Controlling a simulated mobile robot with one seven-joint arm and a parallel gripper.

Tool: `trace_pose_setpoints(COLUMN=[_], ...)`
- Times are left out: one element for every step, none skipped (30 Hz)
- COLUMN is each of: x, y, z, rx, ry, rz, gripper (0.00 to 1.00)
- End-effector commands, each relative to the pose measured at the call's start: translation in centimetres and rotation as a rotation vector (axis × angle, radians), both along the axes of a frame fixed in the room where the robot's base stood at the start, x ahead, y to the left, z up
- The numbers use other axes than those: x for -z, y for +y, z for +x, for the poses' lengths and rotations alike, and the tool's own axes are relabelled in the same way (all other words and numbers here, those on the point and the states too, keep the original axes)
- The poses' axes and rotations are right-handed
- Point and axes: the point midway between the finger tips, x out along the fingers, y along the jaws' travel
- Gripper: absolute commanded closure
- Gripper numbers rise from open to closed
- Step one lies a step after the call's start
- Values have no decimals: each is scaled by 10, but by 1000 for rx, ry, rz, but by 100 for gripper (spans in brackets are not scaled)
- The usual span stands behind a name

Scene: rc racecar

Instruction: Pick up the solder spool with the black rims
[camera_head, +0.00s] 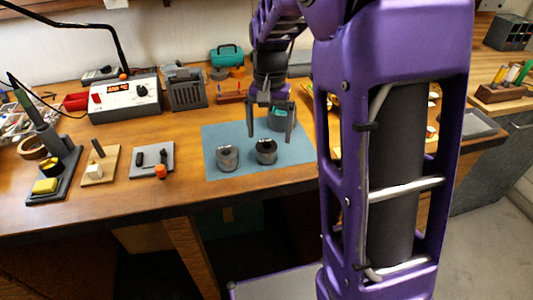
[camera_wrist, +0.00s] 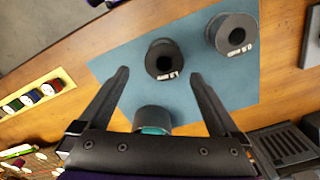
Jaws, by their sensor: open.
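The solder spool with the black rims (camera_head: 266,151) stands on the blue-grey mat (camera_head: 210,140), its dark centre hole facing up. In the wrist view this spool (camera_wrist: 152,62) shows between and beyond the fingertips. A similar spool with greyer rims (camera_head: 227,158) stands to its left in the head view; in the wrist view it is at the upper right (camera_wrist: 223,34). A third spool with teal winding (camera_head: 279,119) is behind, close to my fingers, and partly hidden in the wrist view (camera_wrist: 153,119). My gripper (camera_head: 270,134) is open and empty, above and behind the black-rimmed spool, apart from it.
Left of the mat are a grey tray with an orange knob (camera_head: 160,171), a wooden block stand (camera_head: 98,170) and a soldering iron stand (camera_head: 48,180). A soldering station (camera_head: 125,98) and a grey ribbed box (camera_head: 185,90) stand behind. The mat's front is clear up to the table edge.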

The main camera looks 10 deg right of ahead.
Motion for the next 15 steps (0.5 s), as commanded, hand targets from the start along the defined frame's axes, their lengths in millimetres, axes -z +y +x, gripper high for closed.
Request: trace_pose_setpoints(x=[2,4,7,10,14,20,25,30,36,40,44,48,50,52,54], y=[0,0,1,2,3,5,6,7,9,9,9,8,8,8,8], z=[0,0,0,-1,-2,-3,-4,-5,-6,-6,-6,-6,-6,-5,-5], rx=[0,0,0,-1,-1,-1,-1,-1,-1,0,1,0,0,0,0], ry=[0,-1,-1,-1,1,2,1,1,2,1,2,1,-1,-1,-1], rz=[0,0,0,0,0,0,0,0,0,0,0,0,0,0,0], gripper=[2,2,2,2,2,2,2,2,2,2,2,2,2,2,2])
